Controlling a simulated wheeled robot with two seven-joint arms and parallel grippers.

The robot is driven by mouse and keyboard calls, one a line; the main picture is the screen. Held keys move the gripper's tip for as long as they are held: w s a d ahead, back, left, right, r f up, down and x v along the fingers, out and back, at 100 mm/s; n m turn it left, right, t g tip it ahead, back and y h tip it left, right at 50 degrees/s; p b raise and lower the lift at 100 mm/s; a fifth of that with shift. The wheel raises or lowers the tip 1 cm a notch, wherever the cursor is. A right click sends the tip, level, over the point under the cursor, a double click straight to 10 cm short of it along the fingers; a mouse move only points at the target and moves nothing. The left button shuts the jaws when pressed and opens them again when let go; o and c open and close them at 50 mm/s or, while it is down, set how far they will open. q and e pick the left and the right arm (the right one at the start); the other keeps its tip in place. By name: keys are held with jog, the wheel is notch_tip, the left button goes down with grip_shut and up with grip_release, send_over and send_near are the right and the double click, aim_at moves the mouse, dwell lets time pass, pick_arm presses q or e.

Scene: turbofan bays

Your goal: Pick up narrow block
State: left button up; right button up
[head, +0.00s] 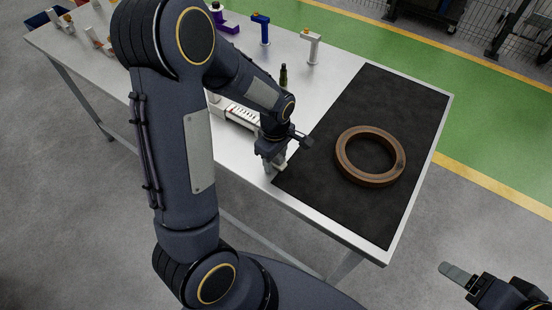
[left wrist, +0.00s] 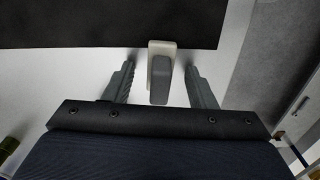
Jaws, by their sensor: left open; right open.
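The narrow block (left wrist: 160,80), pale with a grey face, stands between the two fingers of my left gripper (left wrist: 160,69) in the left wrist view. A gap shows on each side, so the fingers are open and apart from it. In the head view my left gripper (head: 272,168) is low over the white table beside the black mat's near left corner. A small pale part of the block (head: 281,167) shows there; the gripper hides most of it. My right gripper (head: 458,274) is at the lower right, off the table, partly cut off by the frame, with no object seen in it.
A brown ring (head: 347,165) lies on the black mat (head: 405,100). A white case (head: 235,115) and a dark green bottle (head: 283,76) are close to my left gripper. Blue (head: 262,30) and white (head: 312,47) handheld tools stand farther back on the table.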

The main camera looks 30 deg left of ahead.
pick_arm(q)
jog(key=shift+c, duration=0.3)
jog(key=c, duration=1)
jog(key=shift+r, duration=0.5)
notch_tip(320, 180, up, 3)
jog(key=shift+d+f, duration=0.1)
jog(key=shift+f, duration=0.05)
jog(key=s+d+r+b, duration=0.1)
jog(key=s+d+r, duration=0.7)
jog(key=s, duration=0.3)
jog(key=shift+d+r, duration=0.35)
jog(key=shift+r, duration=0.35)
jog(key=shift+w, duration=0.1)
